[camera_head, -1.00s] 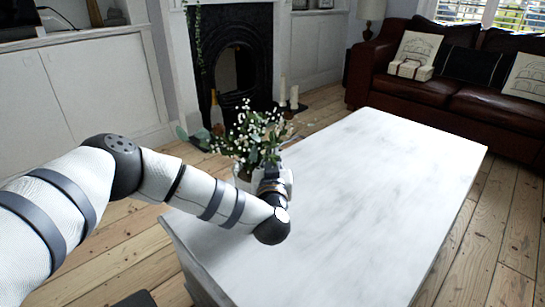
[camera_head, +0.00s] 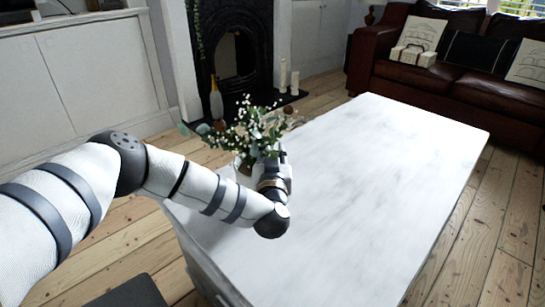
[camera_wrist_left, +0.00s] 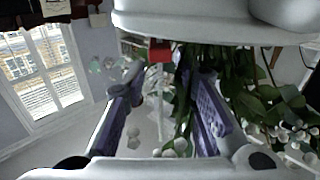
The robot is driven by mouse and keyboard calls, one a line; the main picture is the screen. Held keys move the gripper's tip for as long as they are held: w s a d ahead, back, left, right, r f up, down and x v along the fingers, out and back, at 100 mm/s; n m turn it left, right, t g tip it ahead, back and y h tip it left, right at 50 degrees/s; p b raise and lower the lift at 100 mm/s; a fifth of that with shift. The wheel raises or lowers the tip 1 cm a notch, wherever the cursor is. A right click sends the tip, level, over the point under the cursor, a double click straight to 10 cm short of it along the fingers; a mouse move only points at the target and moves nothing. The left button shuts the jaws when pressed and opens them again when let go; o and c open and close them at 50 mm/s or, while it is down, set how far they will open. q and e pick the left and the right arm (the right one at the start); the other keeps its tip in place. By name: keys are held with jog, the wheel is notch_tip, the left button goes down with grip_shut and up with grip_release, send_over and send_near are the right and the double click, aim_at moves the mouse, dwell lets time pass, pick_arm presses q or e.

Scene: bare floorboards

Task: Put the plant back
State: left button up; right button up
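The plant (camera_head: 240,135) has green leaves and small white flowers. Its pale pot (camera_head: 241,172) is mostly hidden behind my arm, at the far left end of the white table (camera_head: 380,180). My left gripper (camera_head: 270,168) is right beside the pot and overlaps it in the head view. In the left wrist view, which looks upside down, the two fingers of my left gripper (camera_wrist_left: 163,110) stand apart. The plant's stems (camera_wrist_left: 185,95) run close to one finger; I cannot tell whether they are touched. My right gripper is not in view.
The rest of the tabletop is bare. Beyond it are a black fireplace (camera_head: 235,50), white candles (camera_head: 283,75) and a bottle (camera_head: 215,100). A brown leather sofa (camera_head: 420,75) stands at the back right. Wooden floorboards (camera_head: 120,235) lie around the table.

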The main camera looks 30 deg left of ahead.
pick_arm(q)
jog(key=p+v, duration=0.2)
jog(key=v, duration=1)
